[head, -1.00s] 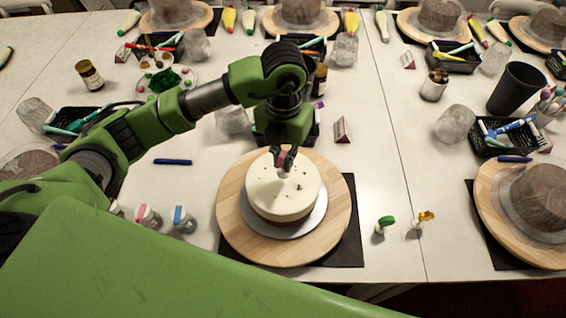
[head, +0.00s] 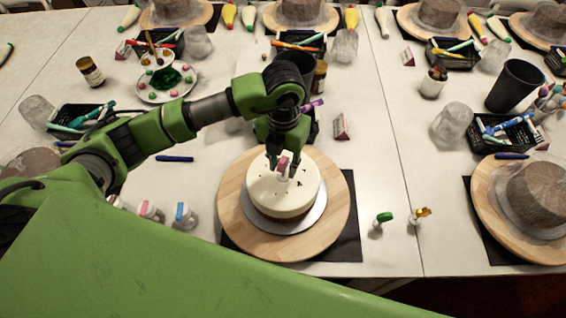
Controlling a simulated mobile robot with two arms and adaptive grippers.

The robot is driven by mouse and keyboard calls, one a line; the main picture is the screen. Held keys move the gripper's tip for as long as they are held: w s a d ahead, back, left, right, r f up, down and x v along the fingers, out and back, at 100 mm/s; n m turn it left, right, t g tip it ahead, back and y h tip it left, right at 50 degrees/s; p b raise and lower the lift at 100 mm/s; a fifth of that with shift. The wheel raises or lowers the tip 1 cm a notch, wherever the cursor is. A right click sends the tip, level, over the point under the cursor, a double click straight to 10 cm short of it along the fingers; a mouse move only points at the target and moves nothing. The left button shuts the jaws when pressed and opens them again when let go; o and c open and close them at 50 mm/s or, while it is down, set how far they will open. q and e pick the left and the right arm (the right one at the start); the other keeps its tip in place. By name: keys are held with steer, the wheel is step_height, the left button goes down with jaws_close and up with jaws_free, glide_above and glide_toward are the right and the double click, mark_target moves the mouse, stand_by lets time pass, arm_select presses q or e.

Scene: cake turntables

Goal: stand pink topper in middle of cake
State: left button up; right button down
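The cake (head: 277,203) is cream-white on top with a brown lower side and a few dark specks. It sits on a silver board on a round wooden turntable (head: 235,225). The pink topper (head: 283,163), with a pale stem below it, stands about upright near the middle of the cake top, slightly toward the back. My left gripper (head: 283,162) is just above the cake, its fingers spread on either side of the topper and seemingly apart from it. The stem's foot is hard to make out. My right gripper is not in view.
A green topper (head: 384,217) and an orange-yellow topper (head: 421,214) stand right of the turntable. Small jars, one with a blue lid (head: 183,215), stand to its left. A blue pen (head: 174,158) lies farther back. Another turntable (head: 490,215) is at the right.

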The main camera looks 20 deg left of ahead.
arm_select(q)
steer(key=shift+r, duration=0.15)
step_height(320, 180, up, 11)
steer(key=b, duration=0.2)
steer(key=shift+r+b, duration=0.1)
steer(key=shift+b, duration=0.3)
steer(key=shift+r, duration=0.4)
